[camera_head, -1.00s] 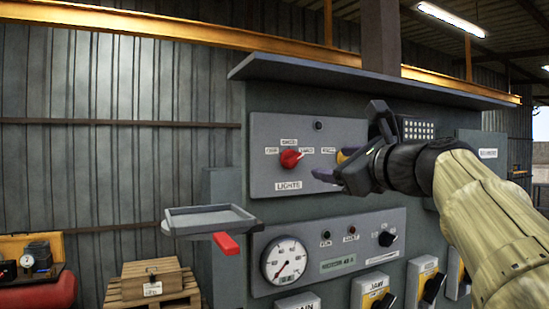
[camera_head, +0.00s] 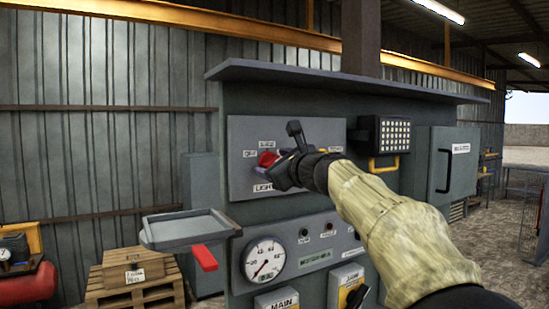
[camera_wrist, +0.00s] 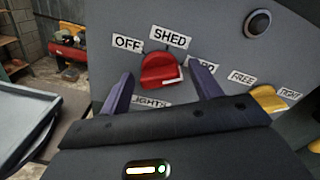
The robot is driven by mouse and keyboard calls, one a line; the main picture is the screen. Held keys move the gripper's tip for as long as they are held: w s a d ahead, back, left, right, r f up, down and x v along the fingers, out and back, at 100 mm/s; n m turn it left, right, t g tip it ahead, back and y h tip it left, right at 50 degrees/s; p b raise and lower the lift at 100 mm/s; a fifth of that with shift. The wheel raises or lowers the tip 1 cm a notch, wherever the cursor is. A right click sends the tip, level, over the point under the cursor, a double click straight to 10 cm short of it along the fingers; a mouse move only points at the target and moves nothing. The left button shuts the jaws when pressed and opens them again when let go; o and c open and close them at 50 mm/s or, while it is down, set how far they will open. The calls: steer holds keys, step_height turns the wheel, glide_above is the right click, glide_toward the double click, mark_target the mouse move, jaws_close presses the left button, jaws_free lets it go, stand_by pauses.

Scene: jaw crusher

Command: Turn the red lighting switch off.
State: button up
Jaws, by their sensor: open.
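The red lighting switch (camera_head: 268,159) is a round knob on the grey panel, above a LIGHTS label. In the wrist view the red knob (camera_wrist: 162,71) sits below a SHED label, with OFF at its left and a partly covered label at its right. Its white pointer mark faces right, away from OFF. My gripper (camera_head: 287,158) is in front of the panel beside the knob. In the wrist view my gripper (camera_wrist: 160,85) is open, one finger on each side of the knob. I cannot tell whether either finger touches it.
A yellow knob (camera_wrist: 268,98) with a FREE label is right of the red one. A gauge (camera_head: 264,259) is below.

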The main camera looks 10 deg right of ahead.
steer(key=c, duration=1)
steer(key=shift+f+n+b, duration=0.1)
steer(key=shift+n+b, duration=0.25)
steer(key=shift+n, duration=0.05)
steer(key=n+b, duration=0.3)
steer(key=n, duration=0.4)
steer(key=n+b, duration=0.3)
steer(key=n, duration=0.5)
steer(key=n+b, duration=0.4)
steer(key=n, duration=0.4)
steer(key=shift+w+f, duration=0.1)
steer(key=shift+f, duration=0.15)
